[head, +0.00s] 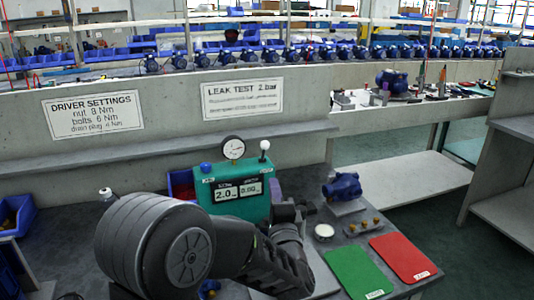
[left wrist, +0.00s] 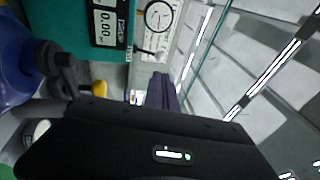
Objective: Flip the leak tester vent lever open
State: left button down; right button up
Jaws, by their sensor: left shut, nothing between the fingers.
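The leak tester (head: 228,209) is a teal box at the back of the bench, with a round gauge on top and two small displays. A blue-knobbed lever (head: 205,167) rises at its left and a white-knobbed lever (head: 265,146) stands upright at its right. I cannot read which is the vent. My left gripper (head: 306,208) is shut and empty, low at the tester's right side, below the white knob and apart from it. In the left wrist view, the dark fingers (left wrist: 165,90) show below the tester's gauge (left wrist: 160,16); the white knob is not clear there.
A blue pump (head: 343,187) stands on a block right of the tester. A green mat (head: 358,272) and a red mat (head: 405,257) lie at the front right, with small brass parts behind them. A concrete ledge with signs runs behind the bench.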

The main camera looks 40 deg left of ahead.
aim_at(266, 147)
pick_arm(q)
jog(key=p+x, duration=0.3)
jog(key=x, duration=1)
jog(key=shift+w+a+f+p, duration=0.1)
jog(key=shift+w+a+p, duration=0.05)
jog(key=shift+p, duration=0.25)
jog(key=shift+r+p, duration=0.3)
jog(key=shift+p, duration=0.35)
jog(key=a+r+g+h+p, duration=0.1)
jog(key=p, duration=0.4)
jog(key=w+a+r+g+h+p, duration=0.1)
jog(key=p, duration=0.4)
jog(key=w+a+n+g+h+p, duration=0.1)
jog(key=p, duration=0.4)
jog(key=shift+w+a+r, duration=0.25)
jog(key=shift+a+r, duration=0.05)
jog(key=shift+r, duration=0.1)
jog(key=shift+w+a+r+p, duration=0.1)
jog(key=shift+w+a+p, duration=0.3)
jog(key=shift+w+a, duration=0.35)
jog(key=shift+s+a, duration=0.15)
